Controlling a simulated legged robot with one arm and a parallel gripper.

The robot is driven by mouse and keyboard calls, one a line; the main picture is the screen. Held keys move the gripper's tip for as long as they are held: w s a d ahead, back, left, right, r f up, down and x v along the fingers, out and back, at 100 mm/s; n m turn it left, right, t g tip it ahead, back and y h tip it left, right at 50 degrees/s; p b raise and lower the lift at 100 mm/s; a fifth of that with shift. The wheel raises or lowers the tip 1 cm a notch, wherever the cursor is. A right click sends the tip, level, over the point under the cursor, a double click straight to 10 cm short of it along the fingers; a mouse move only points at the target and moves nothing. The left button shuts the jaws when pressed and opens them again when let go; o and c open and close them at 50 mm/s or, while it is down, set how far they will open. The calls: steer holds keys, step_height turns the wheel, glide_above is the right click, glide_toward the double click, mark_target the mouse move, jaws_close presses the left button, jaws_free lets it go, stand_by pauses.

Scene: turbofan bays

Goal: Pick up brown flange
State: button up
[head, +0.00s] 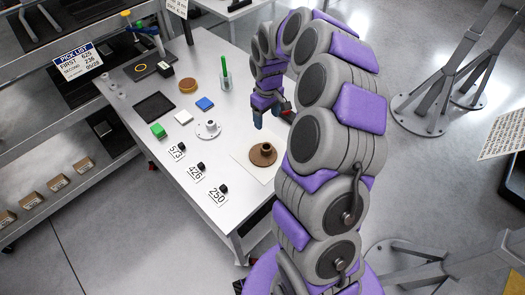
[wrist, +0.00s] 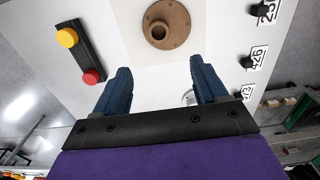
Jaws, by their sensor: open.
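The brown flange (head: 263,154) is a round disc with a raised hub and a centre hole. It lies flat on a pale sheet near the right end of the workbench in the head view. In the wrist view the brown flange (wrist: 166,24) is at the top, beyond my fingertips. My gripper (head: 270,118) is above the bench, behind the flange in the head view. In the wrist view my gripper (wrist: 163,80) shows two blue fingers spread apart with nothing between them. It is open and not touching the flange.
A white flange (head: 208,130) stands left of the brown one. Number cards with black knobs line the front edge. A red-and-yellow button box (wrist: 80,52) is near the flange.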

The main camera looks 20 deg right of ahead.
steer(key=b, duration=0.2)
glide_above(266, 147)
steer(key=s, duration=0.1)
steer(key=f, duration=1.1)
steer(key=shift+s+f, duration=0.2)
steer(key=shift+a+f+b, duration=0.2)
steer(key=shift+f+b, duration=0.3)
steer(key=shift+f, duration=2.6)
steer(key=shift+c, duration=0.3)
jaws_close()
